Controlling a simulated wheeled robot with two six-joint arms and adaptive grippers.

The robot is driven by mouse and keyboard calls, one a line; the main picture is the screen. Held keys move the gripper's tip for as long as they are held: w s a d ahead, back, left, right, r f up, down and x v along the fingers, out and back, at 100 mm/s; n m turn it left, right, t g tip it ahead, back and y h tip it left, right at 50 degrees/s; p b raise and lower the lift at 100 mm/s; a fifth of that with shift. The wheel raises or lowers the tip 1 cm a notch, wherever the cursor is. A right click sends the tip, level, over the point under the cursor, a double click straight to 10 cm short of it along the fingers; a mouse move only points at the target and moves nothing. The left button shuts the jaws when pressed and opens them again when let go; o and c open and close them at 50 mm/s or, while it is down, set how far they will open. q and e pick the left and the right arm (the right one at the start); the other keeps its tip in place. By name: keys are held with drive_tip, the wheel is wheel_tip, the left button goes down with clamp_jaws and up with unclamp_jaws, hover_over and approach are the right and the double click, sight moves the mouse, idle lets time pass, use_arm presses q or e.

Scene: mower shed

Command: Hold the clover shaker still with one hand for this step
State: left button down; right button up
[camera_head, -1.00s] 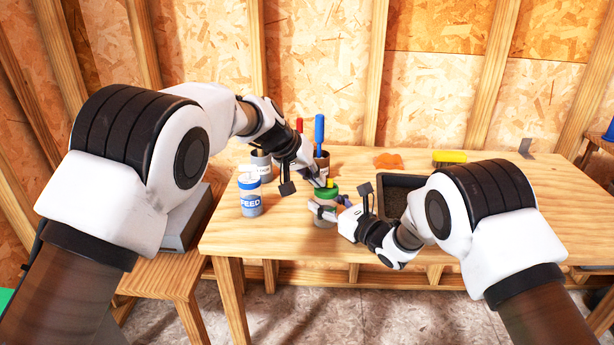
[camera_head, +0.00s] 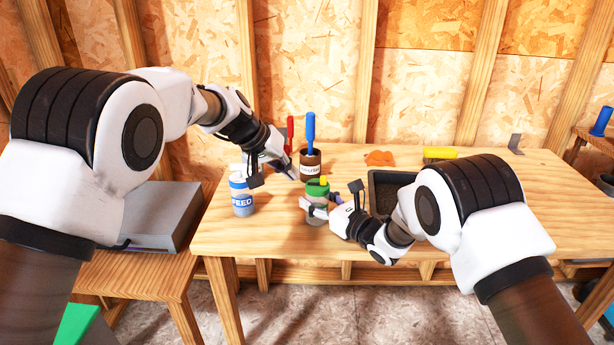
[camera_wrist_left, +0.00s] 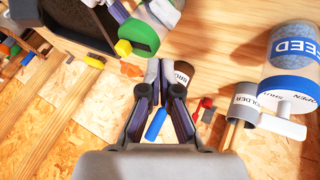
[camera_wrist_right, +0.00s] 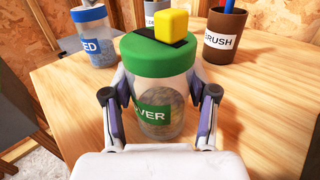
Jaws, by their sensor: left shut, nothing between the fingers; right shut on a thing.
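The clover shaker (camera_head: 317,190) stands upright on the bench: a clear jar with a green lid, a yellow knob (camera_wrist_right: 171,24) on a black slot, and a green label partly reading "VER". My right gripper (camera_head: 322,208) is shut around the jar's body; in the right wrist view its fingers lie on both sides. The pale contents (camera_wrist_right: 158,92) show through the wall. My left gripper (camera_head: 288,173) is shut and empty, apart from the shaker, behind and left of it. In the left wrist view, its closed fingertips (camera_wrist_left: 166,75) are below the green lid (camera_wrist_left: 138,38).
A blue-lidded seed shaker (camera_head: 242,195) stands left of the clover shaker. A brown brush cup (camera_head: 310,166) with a blue handle stands behind. A dark tray (camera_head: 385,193) of soil, an orange item (camera_head: 379,158) and a yellow item (camera_head: 440,152) lie right. The bench front is clear.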

drive_tip(key=shift+s, duration=0.15)
use_arm(q)
drive_tip(key=v, duration=0.7)
drive_tip(key=shift+s+r, duration=0.2)
drive_tip(key=shift+r, duration=0.15)
use_arm(e)
drive_tip(key=o, duration=1.3)
use_arm(q)
drive_tip(key=shift+a, duration=0.1)
